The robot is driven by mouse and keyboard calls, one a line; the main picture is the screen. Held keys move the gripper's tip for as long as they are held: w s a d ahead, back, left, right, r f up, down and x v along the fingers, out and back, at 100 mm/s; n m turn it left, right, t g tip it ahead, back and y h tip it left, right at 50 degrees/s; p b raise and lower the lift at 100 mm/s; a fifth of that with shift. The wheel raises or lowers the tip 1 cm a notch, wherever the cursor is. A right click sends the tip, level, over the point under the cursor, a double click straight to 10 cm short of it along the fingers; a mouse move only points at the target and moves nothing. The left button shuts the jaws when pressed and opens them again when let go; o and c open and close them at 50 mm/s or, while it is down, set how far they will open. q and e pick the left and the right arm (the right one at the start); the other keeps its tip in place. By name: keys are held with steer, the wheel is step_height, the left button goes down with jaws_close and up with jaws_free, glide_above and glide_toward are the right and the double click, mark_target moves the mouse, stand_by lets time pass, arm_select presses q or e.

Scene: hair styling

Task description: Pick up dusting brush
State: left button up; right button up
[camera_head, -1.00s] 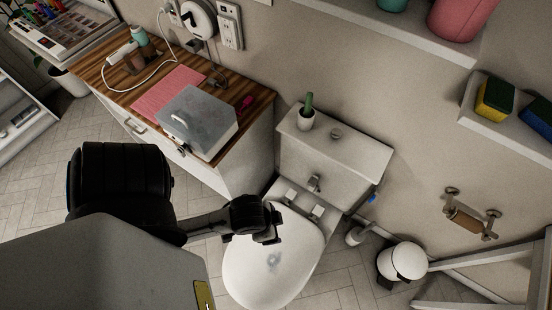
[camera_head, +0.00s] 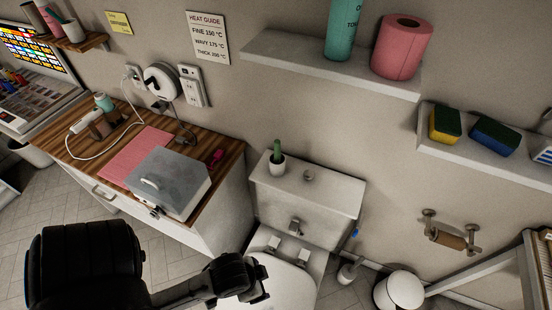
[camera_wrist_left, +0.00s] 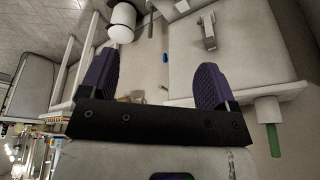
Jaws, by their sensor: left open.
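I cannot pick out a dusting brush for certain. A small magenta item (camera_head: 216,158), perhaps a brush, lies on the wooden counter (camera_head: 60,142) beside a grey lidded box (camera_head: 168,182). My left gripper (camera_head: 243,282) is over the toilet, apart from the counter and to the right of and nearer than the box. In the left wrist view its two purple fingers (camera_wrist_left: 158,82) are spread with nothing between them. My right gripper is in neither view.
A toilet tank (camera_head: 309,193) carries a potted cactus (camera_head: 277,165). Wall shelves hold a teal bottle (camera_head: 341,30), a pink roll (camera_head: 402,47) and sponges (camera_head: 445,124). A white bin (camera_head: 398,291) stands on the floor. A pink mat (camera_head: 136,155) and cables cover part of the counter.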

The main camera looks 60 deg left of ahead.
arm_select(q)
steer(key=shift+c, duration=0.5)
steer(key=c, duration=0.4)
